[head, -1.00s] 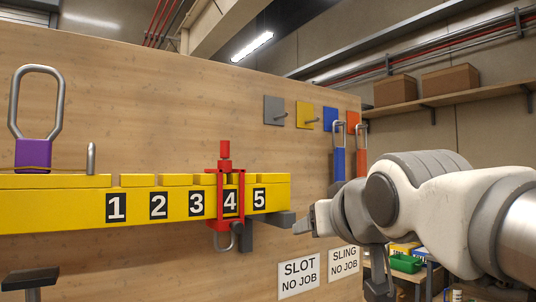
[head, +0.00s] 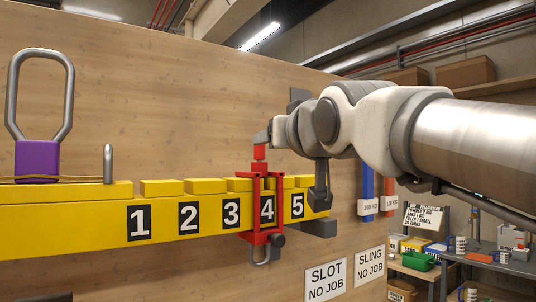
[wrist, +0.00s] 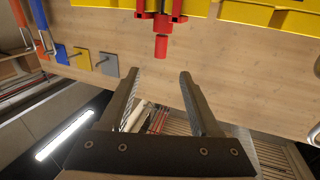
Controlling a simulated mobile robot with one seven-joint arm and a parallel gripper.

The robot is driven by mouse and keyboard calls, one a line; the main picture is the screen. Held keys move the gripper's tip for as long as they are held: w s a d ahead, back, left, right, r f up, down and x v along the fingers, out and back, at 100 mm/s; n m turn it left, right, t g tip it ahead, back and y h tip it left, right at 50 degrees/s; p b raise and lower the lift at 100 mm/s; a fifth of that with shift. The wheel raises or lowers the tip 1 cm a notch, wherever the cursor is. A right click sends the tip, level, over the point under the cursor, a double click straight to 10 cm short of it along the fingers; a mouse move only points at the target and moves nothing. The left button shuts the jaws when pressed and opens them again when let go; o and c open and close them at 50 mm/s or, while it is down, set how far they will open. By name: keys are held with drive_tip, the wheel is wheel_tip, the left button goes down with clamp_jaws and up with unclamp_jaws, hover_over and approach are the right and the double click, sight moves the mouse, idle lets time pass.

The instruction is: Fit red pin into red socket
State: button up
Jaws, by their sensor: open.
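A red pin (head: 259,153) stands upright with its head above a red clamp-like frame (head: 243,212), which straddles the yellow beam at number 4. A metal hook hangs below the frame. I cannot tell which part is the red socket. My gripper (head: 263,137) is just above the pin's head in the head view, its far finger partly hidden by my arm. In the wrist view my gripper (wrist: 158,75) is open and empty, and the red pin (wrist: 161,46) shows beyond the fingertips, roughly centred between them.
The yellow beam (head: 80,193) is notched and numbered 1 to 5. A purple block with a metal loop (head: 37,160) sits at its left, beside a grey post (head: 108,164). The wooden wall (head: 180,90) stands behind. Signs (head: 325,279) hang below.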

drive_tip(key=p+x, duration=0.3)
drive_tip(key=x, duration=0.7)
drive_tip(key=shift+w, duration=0.35)
drive_tip(key=shift+w+a+p, duration=0.25)
drive_tip(key=shift+w+p, duration=0.2)
drive_tip(key=shift+w, duration=0.1)
drive_tip(key=p+x, duration=0.1)
drive_tip(key=x, duration=0.3)
drive_tip(key=shift+p, duration=0.3)
clamp_jaws()
